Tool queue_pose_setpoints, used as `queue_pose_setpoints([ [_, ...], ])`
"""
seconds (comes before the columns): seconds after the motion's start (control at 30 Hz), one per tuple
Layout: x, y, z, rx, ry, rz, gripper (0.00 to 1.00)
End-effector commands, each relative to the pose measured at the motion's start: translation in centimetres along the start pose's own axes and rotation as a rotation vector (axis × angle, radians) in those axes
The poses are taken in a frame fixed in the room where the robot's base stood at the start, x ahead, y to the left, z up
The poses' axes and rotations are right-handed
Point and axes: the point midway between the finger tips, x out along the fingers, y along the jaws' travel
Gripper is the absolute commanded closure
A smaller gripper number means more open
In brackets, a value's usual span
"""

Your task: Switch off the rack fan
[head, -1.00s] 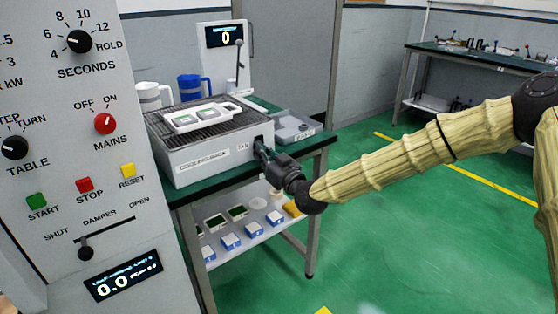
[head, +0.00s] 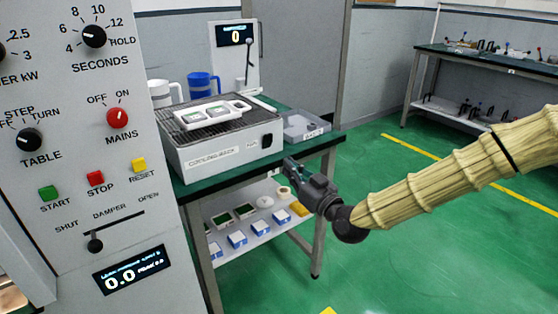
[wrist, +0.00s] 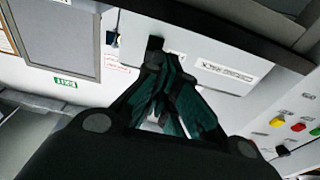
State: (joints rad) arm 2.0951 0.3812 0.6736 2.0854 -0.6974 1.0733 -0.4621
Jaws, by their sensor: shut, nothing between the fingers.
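The cooling rack (head: 220,157) is a light grey box with a dark slatted top on the green-topped table. Its right end of the front has a "FAN" label (head: 251,144) and a black rocker switch (head: 267,140). Which way the rocker is set is too small to tell. My gripper (head: 289,163) is shut and empty, just right of and below the switch, apart from it in the head view. In the wrist view the dark fingers (wrist: 165,78) point at the rack front (wrist: 190,50), and partly cover the switch area.
The generator panel (head: 75,250) is close on the left. A lower shelf (head: 225,252) holds several small boxes. Green floor to the right is open.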

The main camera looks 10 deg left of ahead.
Motion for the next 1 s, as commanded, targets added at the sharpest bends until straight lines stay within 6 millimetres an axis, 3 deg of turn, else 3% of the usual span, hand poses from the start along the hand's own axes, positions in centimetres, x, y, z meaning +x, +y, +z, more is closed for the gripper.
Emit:
queue_pose_setpoints([
  [0.1, -1.7, -0.1, 0.0, 0.001, -0.001, -0.001, 1.00],
  [0.3, -3.3, -0.1, 0.0, 0.000, 0.000, -0.002, 1.00],
  [0.77, -3.6, -0.3, 0.4, 0.004, -0.008, -0.004, 1.00],
  [0.87, -4.3, -0.6, 2.4, 0.026, -0.052, 0.000, 1.00],
  [1.0, -6.7, -1.3, 8.2, 0.095, -0.185, 0.018, 1.00],
])
